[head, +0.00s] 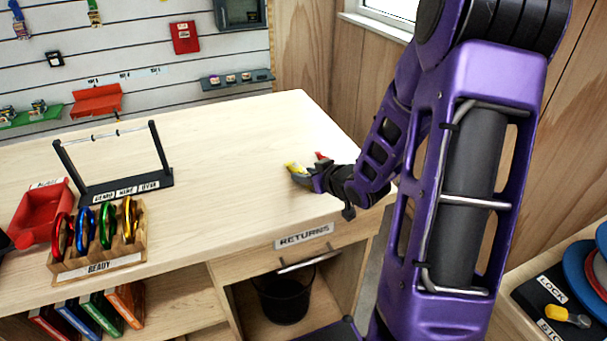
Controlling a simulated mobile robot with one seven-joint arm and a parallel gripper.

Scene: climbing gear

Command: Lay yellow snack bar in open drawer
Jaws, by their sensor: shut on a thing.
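My gripper (300,174) is above or at the right part of the wooden counter top, shut on a yellow thing that looks like the yellow snack bar (292,167). Only a small piece of the bar shows; the fingers hide the rest. I cannot tell whether it touches the counter. A small red piece shows beside the fingers. The drawer front (256,252) labelled RETURNS, with a metal handle, is below and in front of the gripper. It looks flush with the counter, and no open drawer interior shows.
The counter (235,150) is clear around its middle. At left stand a black rack (118,185), a red tray (38,215) and a wooden READY holder (100,265) with several coloured carabiners. A dark bin (285,297) sits below the drawer. My purple arm hides the right side.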

